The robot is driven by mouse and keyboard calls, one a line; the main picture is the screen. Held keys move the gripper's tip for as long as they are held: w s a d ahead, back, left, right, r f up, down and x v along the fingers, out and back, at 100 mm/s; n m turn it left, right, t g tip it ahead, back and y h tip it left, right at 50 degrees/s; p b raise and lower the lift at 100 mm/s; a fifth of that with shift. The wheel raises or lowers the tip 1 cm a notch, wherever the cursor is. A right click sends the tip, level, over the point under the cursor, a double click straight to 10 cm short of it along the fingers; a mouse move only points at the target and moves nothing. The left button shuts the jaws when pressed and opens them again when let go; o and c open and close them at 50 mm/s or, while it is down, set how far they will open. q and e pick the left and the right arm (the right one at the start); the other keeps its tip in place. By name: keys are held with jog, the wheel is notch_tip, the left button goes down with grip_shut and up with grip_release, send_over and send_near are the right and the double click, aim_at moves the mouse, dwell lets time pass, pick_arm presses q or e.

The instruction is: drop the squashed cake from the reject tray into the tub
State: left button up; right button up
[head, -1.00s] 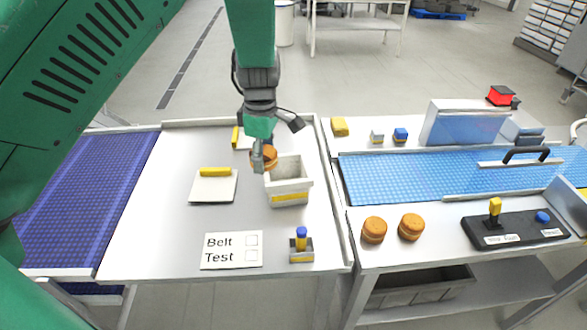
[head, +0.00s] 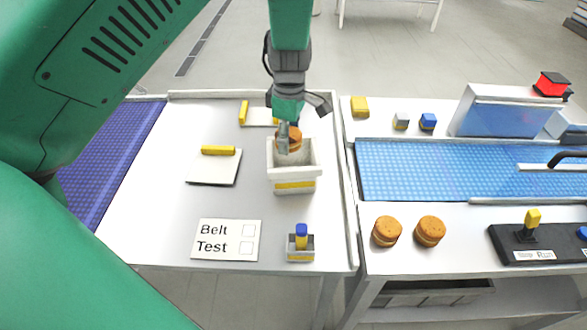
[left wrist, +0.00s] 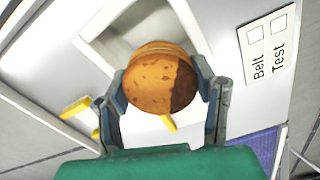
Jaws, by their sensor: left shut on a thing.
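My left gripper (head: 286,140) is shut on a round orange-brown cake (head: 294,137). In the left wrist view the cake (left wrist: 158,80) sits between both fingers, with a darker patch on one side. The white tub (head: 293,185) with a yellow band stands on the table; the cake is over its opening, at the far side of the rim. The wrist view shows the tub's opening (left wrist: 97,32) partly behind the cake. Two flat pale trays with yellow bars lie near, one left of the tub (head: 212,174) and one behind (head: 257,119); I see no cake on them.
Two cakes (head: 387,231) (head: 430,231) stand on the right table by a blue belt (head: 430,171). A dark blue belt (head: 92,190) is at left.

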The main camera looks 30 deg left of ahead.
pick_arm(q)
jog(key=shift+a+f, duration=0.1)
jog(key=shift+f, duration=0.05)
jog(key=shift+s+a, duration=0.1)
jog(key=shift+s, duration=0.15)
jog(key=o, duration=0.9)
jog(key=shift+d, duration=0.2)
jog(key=shift+c, duration=0.2)
jog(key=shift+w+d+r, duration=0.1)
jog(key=shift+d+r, duration=0.1)
jog(key=shift+d, duration=0.05)
pick_arm(e)
jog(key=shift+s+d+f, duration=0.1)
jog(key=shift+d+f, duration=0.05)
jog(key=shift+d, duration=0.05)
pick_arm(q)
jog(key=shift+r, duration=0.2)
notch_tip(320, 180, up, 10)
jog(key=shift+w+r, duration=0.1)
jog(key=shift+w, duration=0.05)
jog(key=shift+d+r, duration=0.25)
jog(key=shift+r, duration=0.4)
pick_arm(e)
jog(key=shift+s+a, duration=0.1)
jog(key=shift+s, duration=0.05)
pick_arm(q)
jog(key=shift+a, duration=0.2)
pick_arm(e)
jog(key=shift+a, duration=0.15)
